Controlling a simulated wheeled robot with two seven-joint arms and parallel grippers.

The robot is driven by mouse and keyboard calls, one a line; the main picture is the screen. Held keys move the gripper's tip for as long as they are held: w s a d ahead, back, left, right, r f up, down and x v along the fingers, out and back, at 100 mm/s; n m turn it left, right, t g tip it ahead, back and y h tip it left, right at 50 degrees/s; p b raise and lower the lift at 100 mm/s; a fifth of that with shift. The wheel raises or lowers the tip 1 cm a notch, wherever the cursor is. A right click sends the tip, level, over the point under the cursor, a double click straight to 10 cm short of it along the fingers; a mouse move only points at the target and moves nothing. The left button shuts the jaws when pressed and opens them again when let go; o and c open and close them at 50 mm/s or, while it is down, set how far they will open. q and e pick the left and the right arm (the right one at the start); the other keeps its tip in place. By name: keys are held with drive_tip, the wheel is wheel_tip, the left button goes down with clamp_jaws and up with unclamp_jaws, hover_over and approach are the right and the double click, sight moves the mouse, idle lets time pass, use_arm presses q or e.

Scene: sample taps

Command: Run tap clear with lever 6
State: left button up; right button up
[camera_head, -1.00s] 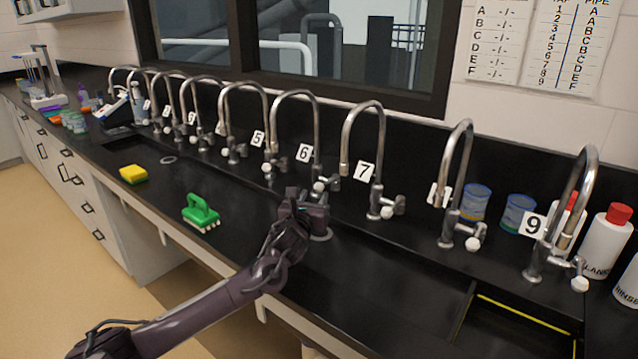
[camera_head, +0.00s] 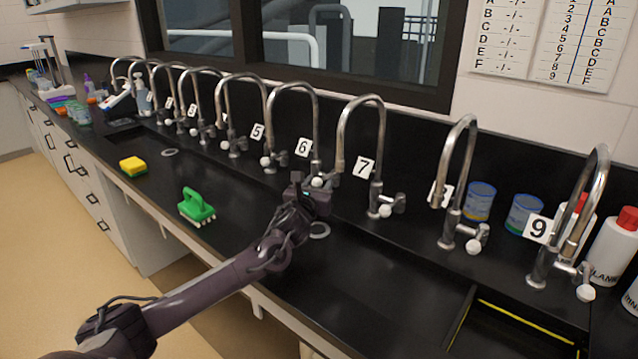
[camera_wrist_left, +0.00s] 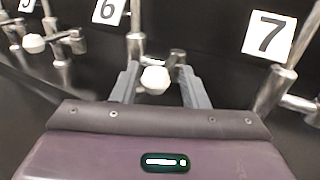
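The tap marked 6 is a curved steel tap (camera_head: 316,125) behind the bench, with its number plate (camera_head: 303,148) to the left of its post. Its lever ends in a white knob (camera_head: 317,182), which also shows in the left wrist view (camera_wrist_left: 155,79). My left gripper (camera_head: 312,187) is at this lever, partly covering the tap's base. In the wrist view its fingers (camera_wrist_left: 158,82) are apart, one on each side of the knob. I cannot tell whether either finger touches it. My right gripper is in neither view.
Tap 7 (camera_head: 378,150) stands close to the right and tap 5 (camera_head: 267,130) to the left. A green brush (camera_head: 196,206) and a yellow sponge (camera_head: 132,166) lie on the bench front left. Bottles (camera_head: 612,245) stand at far right.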

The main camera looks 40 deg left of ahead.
use_arm(q)
drive_tip(key=shift+w+d+b, duration=0.25)
drive_tip(key=shift+w+d, duration=0.1)
drive_tip(key=shift+d, duration=0.65)
drive_tip(key=shift+w+d+b, duration=0.25)
drive_tip(key=shift+w+d, duration=0.1)
drive_tip(key=shift+d, duration=0.6)
drive_tip(key=shift+w+d+b, duration=0.25)
drive_tip(key=shift+w+d, duration=0.1)
drive_tip(key=shift+d, duration=0.65)
drive_tip(key=shift+a, duration=0.1)
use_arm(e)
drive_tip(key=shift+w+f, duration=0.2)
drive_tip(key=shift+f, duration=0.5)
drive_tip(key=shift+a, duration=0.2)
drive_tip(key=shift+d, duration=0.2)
